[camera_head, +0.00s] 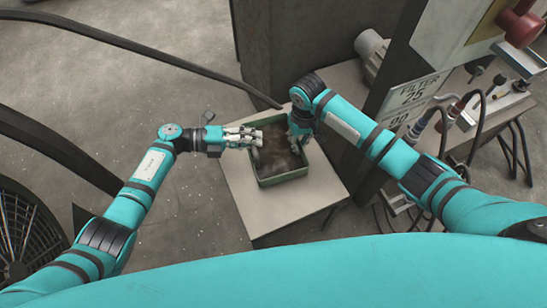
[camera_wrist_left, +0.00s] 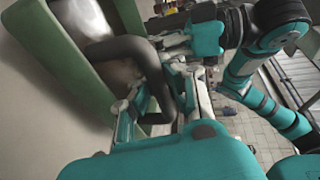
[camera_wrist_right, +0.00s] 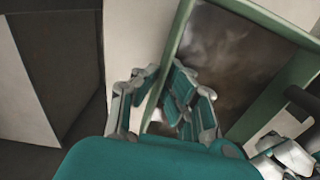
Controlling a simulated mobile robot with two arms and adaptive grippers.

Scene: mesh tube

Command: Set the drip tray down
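The drip tray (camera_head: 284,179) is a green rectangular box with murky brown contents. In the head view it appears over the pale top of a small stand (camera_head: 262,222); whether it touches the top is unclear. My left gripper (camera_head: 257,137) is at its left end. In the left wrist view the fingers (camera_wrist_left: 180,85) close around a dark grey looped handle (camera_wrist_left: 128,45) on the green wall. My right gripper (camera_head: 296,143) is at the far right edge. In the right wrist view its fingers (camera_wrist_right: 165,70) straddle the green rim and appear closed on it.
A dark grey cabinet (camera_head: 290,40) stands behind the stand. A machine with a filter sign (camera_head: 408,92), hoses and a red knob (camera_head: 519,24) is at the right. A black fan grille (camera_head: 22,235) is at the lower left. Bare pale stand surface shows in front of the tray.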

